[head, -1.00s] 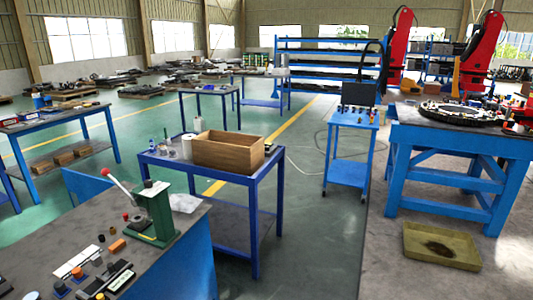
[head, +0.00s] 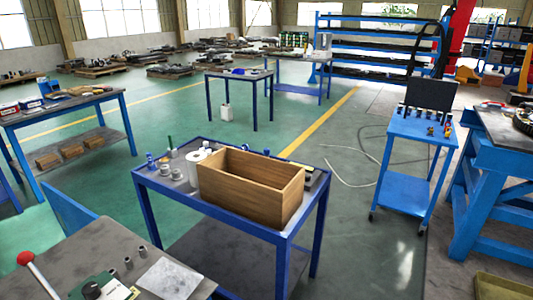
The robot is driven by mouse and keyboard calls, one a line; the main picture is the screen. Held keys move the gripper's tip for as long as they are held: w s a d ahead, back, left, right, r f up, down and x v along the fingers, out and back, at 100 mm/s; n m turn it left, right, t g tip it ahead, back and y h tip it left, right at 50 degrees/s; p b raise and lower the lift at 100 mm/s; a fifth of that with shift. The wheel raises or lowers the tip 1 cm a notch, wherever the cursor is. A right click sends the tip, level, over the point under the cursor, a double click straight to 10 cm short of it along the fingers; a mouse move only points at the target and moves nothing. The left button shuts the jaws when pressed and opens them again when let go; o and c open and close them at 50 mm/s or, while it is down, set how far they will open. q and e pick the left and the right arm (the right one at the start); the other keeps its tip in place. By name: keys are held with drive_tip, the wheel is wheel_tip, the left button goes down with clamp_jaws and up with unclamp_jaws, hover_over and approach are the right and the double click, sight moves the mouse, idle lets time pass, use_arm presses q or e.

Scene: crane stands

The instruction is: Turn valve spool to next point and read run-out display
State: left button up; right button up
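I cannot make out a valve spool or a run-out display for certain. A dark flat screen (head: 433,95) stands on a blue wheeled cart (head: 408,129) at the right; no reading shows on it. At the bottom left, a grey-topped bench (head: 105,243) carries a green fixture (head: 95,287), cut off by the lower edge, and a lever with a red ball knob (head: 25,258). Neither of my grippers is in view.
A blue table (head: 160,182) with an open wooden box (head: 250,187), white rolls and small bottles stands close in front. A heavy blue bench (head: 497,163) is at the right, with an olive tray (head: 505,287) on the floor. Green floor is free between table and cart; a cable (head: 350,150) lies there.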

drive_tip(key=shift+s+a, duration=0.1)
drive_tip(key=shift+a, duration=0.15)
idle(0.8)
